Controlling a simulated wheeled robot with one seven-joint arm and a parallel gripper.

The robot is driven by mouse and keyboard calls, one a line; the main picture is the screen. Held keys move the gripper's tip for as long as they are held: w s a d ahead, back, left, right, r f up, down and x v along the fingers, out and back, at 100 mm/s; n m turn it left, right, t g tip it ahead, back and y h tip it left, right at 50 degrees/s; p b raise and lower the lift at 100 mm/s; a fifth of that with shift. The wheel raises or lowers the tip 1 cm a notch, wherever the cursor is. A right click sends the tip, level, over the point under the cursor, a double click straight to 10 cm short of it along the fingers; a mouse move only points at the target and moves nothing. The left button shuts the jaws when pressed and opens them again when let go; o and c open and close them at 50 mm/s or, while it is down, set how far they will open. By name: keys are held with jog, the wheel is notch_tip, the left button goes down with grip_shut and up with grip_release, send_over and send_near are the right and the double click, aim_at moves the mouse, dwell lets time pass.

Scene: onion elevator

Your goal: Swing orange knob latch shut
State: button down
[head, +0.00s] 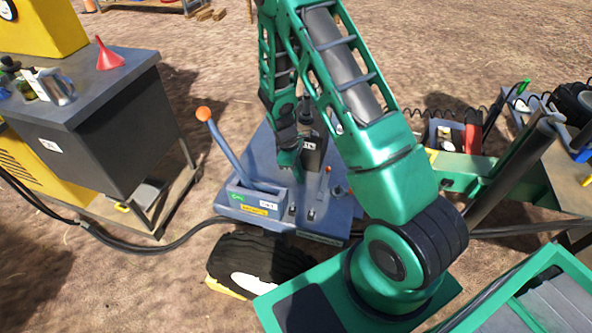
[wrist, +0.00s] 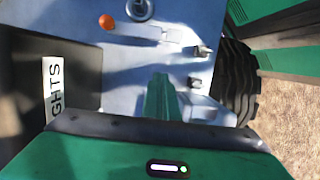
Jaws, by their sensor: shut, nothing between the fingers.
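A long grey lever with a large orange knob (head: 204,113) leans up and left from the left side of the blue-grey console (head: 262,160) in the head view. A smaller lever with an orange-red knob (head: 327,169) stands right of my gripper. An orange knob (wrist: 106,22) shows at upper left in the wrist view, apart from my fingers; it looks like the smaller one. I cannot tell which knob belongs to the latch. My gripper (head: 290,165) is shut and empty over the console; its green fingers (wrist: 160,97) show in the wrist view.
A dark box labelled LIGHTS (wrist: 80,85) stands close on the left in the wrist view. Small metal fittings (wrist: 200,51) sit on the console's edge. A black tyre (head: 262,258) is in front. A dark workbench (head: 95,120) stands left, with bare ground between.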

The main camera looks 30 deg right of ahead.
aim_at(324, 182)
jog(key=x, duration=0.3)
jog(key=shift+s+f, duration=0.1)
jog(key=shift+f, duration=0.1)
jog(key=shift+s+d+f, duration=0.25)
jog(key=shift+s+d, duration=0.5)
jog(key=shift+d, duration=0.05)
jog(key=shift+s+d, duration=0.7)
